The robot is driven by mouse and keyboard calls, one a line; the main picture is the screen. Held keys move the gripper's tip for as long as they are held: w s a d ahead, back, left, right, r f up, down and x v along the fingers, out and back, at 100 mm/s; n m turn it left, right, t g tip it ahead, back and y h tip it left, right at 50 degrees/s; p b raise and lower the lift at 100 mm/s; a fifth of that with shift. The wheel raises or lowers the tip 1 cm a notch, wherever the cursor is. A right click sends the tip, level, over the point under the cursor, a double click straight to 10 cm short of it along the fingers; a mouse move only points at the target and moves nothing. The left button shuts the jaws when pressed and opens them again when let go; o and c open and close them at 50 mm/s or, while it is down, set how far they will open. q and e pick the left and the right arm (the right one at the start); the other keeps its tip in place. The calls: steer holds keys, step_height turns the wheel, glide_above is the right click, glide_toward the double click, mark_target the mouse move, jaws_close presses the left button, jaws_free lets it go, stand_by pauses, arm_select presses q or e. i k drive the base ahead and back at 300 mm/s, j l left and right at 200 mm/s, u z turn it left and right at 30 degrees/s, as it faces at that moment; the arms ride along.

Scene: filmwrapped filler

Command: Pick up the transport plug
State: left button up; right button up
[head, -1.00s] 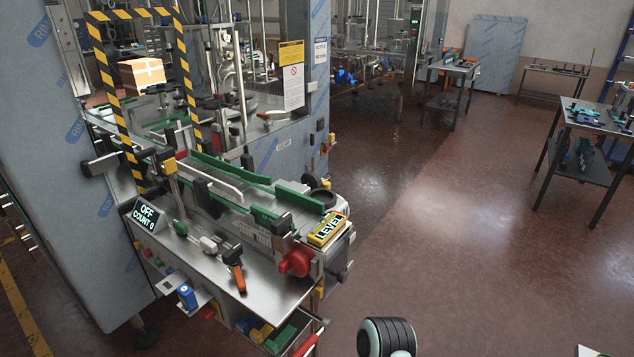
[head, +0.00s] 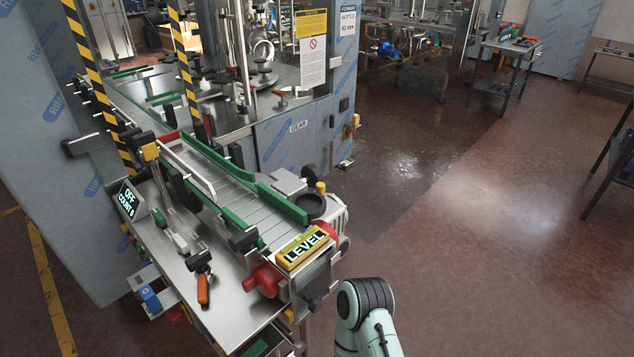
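I cannot pick out the transport plug with certainty. A small yellow plug-like piece (head: 320,187) stands upright beside a black round part at the far right end of the conveyor. A red knob-like part (head: 264,281) sits at the conveyor's near end, below the yellow LEVEL block (head: 302,248). Neither gripper is in view; only a link of my own arm shows at the bottom, right of the conveyor.
The conveyor (head: 228,203) has green and white guide rails. A steel shelf (head: 180,262) beside it holds an orange-handled tool (head: 203,287), a green-handled tool (head: 159,218) and an OFF / COUNT 0 display (head: 128,200). Open floor (head: 480,270) lies to the right.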

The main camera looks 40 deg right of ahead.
mark_target(320, 186)
steer(key=l+u, duration=0.25)
steer(key=l, duration=0.3)
steer(key=l+u, duration=0.2)
steer(key=l, duration=0.35)
steer(key=l+u, duration=0.25)
steer(key=l, duration=0.3)
steer(key=k+l+u, duration=0.2)
steer(key=l, duration=0.3)
